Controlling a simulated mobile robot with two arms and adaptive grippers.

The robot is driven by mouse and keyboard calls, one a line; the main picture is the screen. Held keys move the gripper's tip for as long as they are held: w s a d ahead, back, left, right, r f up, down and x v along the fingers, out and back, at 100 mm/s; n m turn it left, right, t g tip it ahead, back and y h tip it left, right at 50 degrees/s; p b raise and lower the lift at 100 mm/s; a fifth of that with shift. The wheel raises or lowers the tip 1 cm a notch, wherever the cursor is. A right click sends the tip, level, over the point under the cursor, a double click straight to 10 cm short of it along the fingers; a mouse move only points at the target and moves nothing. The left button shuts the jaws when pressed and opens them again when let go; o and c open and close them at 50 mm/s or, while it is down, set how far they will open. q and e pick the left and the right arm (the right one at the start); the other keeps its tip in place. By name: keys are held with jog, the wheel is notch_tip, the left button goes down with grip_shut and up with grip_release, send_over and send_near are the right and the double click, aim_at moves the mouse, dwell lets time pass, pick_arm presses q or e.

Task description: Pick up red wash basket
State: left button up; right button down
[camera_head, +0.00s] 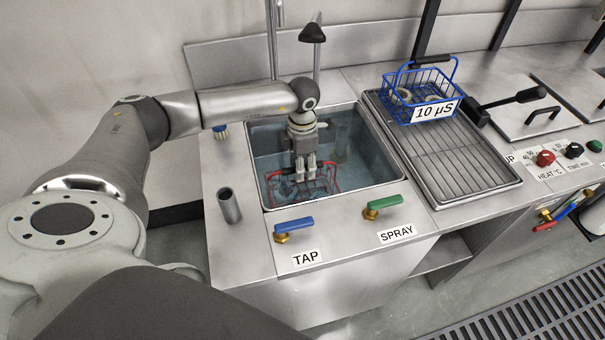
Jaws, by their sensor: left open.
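The red wash basket (333,180) is a wire basket down in the sink (376,150), towards its front. Its red rim shows around and below my left gripper. My left gripper (305,174) points straight down into the sink, with its fingers open over the basket's rim area. I cannot tell whether the fingers touch the basket. The gripper hides part of the basket. My right gripper is not in view.
A blue wire basket (409,107) labelled 10 µS stands on the draining rack (447,160) at right. A blue TAP lever (295,224) and green SPRAY lever (385,202) sit on the front edge. A metal tube (229,206) stands left, and a faucet rises behind the sink.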

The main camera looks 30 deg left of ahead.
pick_arm(q)
grip_shut()
dwell(0.3)
jog(key=shift+w+r, duration=0.1)
jog(key=shift+r, duration=0.05)
